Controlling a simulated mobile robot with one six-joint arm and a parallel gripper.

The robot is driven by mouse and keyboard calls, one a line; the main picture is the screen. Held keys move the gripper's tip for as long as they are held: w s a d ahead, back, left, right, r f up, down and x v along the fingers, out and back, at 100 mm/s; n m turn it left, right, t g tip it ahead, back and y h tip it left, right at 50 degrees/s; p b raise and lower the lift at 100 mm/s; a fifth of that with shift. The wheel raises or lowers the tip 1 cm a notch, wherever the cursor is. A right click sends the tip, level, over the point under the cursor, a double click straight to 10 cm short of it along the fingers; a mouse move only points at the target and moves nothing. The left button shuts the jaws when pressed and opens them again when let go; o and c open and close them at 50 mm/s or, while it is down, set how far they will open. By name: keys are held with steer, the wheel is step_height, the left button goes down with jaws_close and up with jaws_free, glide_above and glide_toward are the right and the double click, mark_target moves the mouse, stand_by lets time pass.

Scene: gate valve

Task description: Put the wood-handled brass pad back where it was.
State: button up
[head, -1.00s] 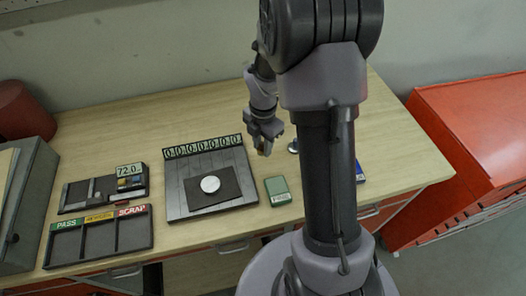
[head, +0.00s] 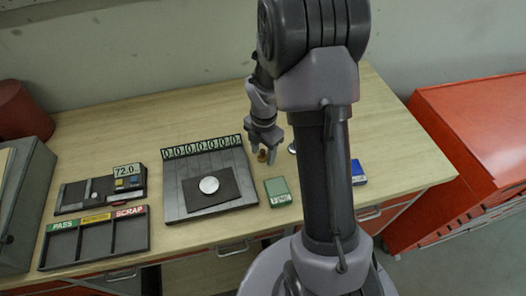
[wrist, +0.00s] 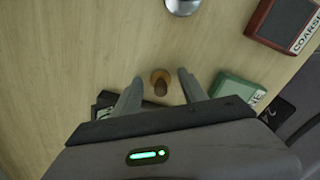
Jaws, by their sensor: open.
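The wood-handled brass pad (head: 262,156) stands on the bare wooden table, right of the dark plate with the number row. In the wrist view the pad (wrist: 160,82) shows from above, with its brown handle over a round brass base. My gripper (head: 266,151) is open, its two fingers on either side of the pad. In the wrist view, the gripper (wrist: 160,80) shows gaps between each finger and the pad. Fingertip height above the table is hard to tell.
A green block (head: 278,191) lies close to the right finger. A silver round object (wrist: 183,4) and a red-brown block marked COARSE (wrist: 287,22) stand farther off. The dark plate (head: 190,200) holds a silver disc. Clear table lies behind.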

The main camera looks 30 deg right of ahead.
mark_target(263, 149)
steer(key=s+a+r+m+t+p, duration=0.1)
steer(key=s+a+r+m+p, duration=0.2)
steer(key=r, duration=0.8)
steer(key=a+r+m+t, duration=0.1)
steer(key=a+r+m, duration=0.3)
steer(key=r, duration=0.7)
steer(key=s+a+r+m+t, duration=0.1)
steer(key=s+a+r+m, duration=0.1)
steer(key=m, duration=0.4)
steer(key=s+a+r+m+t+y, duration=0.1)
steer(key=s+a+r+m, duration=0.1)
steer(key=s+a+m, duration=0.2)
steer(key=s+a+r+m+t, duration=0.1)
steer(key=s+a+r+m, duration=0.1)
steer(key=s+m, duration=0.6)
steer(key=shift+s+a+r+t+y, duration=0.15)
steer(key=shift+a+r+t+y, duration=0.2)
steer(key=shift+a, duration=0.4)
